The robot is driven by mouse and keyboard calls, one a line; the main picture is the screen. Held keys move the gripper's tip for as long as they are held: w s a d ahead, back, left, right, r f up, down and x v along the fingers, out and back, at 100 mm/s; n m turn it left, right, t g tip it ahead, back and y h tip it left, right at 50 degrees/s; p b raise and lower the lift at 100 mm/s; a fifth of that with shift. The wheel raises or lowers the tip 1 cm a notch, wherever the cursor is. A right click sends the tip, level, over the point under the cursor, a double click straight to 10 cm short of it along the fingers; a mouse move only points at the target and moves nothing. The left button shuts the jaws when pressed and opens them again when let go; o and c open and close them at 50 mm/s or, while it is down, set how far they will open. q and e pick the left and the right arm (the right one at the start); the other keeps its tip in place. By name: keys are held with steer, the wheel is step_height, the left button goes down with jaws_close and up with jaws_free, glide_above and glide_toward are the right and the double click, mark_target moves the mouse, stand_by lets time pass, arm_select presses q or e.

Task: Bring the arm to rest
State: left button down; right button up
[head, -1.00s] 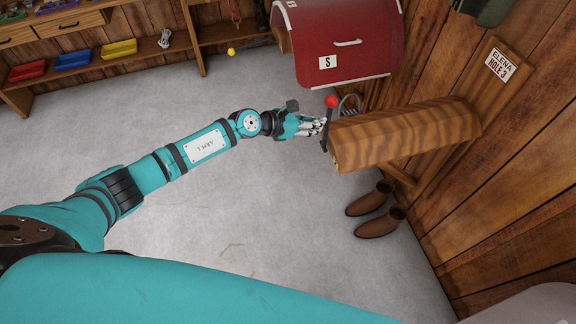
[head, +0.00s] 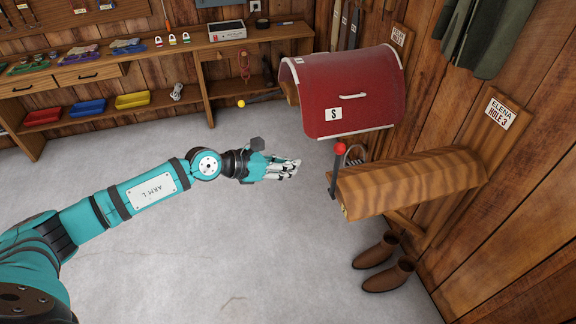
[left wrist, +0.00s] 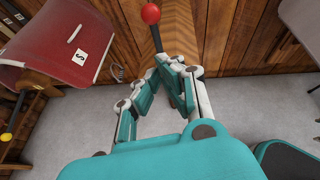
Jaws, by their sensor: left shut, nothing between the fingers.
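My left arm reaches in from the left in the head view. Its gripper (head: 292,168) is shut and empty above the grey floor, a little left of the wooden saddle rack (head: 410,183). A dark lever with a red ball knob (head: 340,148) stands at the rack's near end, apart from the fingers. In the left wrist view the shut fingers (left wrist: 178,78) point toward the rack, with the red knob (left wrist: 150,14) beyond their tips. My right gripper is in neither view.
A red saddle cover marked S (head: 350,90) is on the wall behind the rack. Brown boots (head: 388,272) stand on the floor below the rack. A wooden bench (head: 150,62) with coloured trays and padlocks runs along the back. The floor left of the rack is clear.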

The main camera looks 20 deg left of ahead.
arm_select(q)
steer(key=w+a+f+n+t+y, duration=0.1)
steer(key=a+f+n+t+y, duration=0.2)
steer(key=f+n, duration=1.3)
steer(key=s+a+f+n+y+b, duration=0.1)
steer(key=s+a+f+n+y, duration=0.15)
steer(key=s+f+n, duration=0.4)
steer(key=s+a+f+n+y, duration=0.1)
steer(key=a+f+n, duration=0.3)
steer(key=f, duration=0.6)
steer(key=s+a+f+n+g+y, duration=0.1)
steer(key=s+f+n+g+y, duration=0.15)
steer(key=s+f+n, duration=0.5)
steer(key=s+d+f+n+g, duration=0.1)
steer(key=s+f, duration=0.4)
steer(key=s, duration=0.7)
steer(key=s+d+f+n+g, duration=0.2)
steer(key=s+f+n+g, duration=0.2)
steer(key=s, duration=0.8)
steer(key=s+d+f+n+g, duration=0.1)
steer(key=s+f+n+g, duration=0.2)
steer(key=s+f, duration=0.4)
steer(key=s, duration=0.5)
steer(key=shift+d+y+b, duration=0.3)
steer(key=shift+d+b, duration=0.05)
steer(key=shift+b, duration=0.05)
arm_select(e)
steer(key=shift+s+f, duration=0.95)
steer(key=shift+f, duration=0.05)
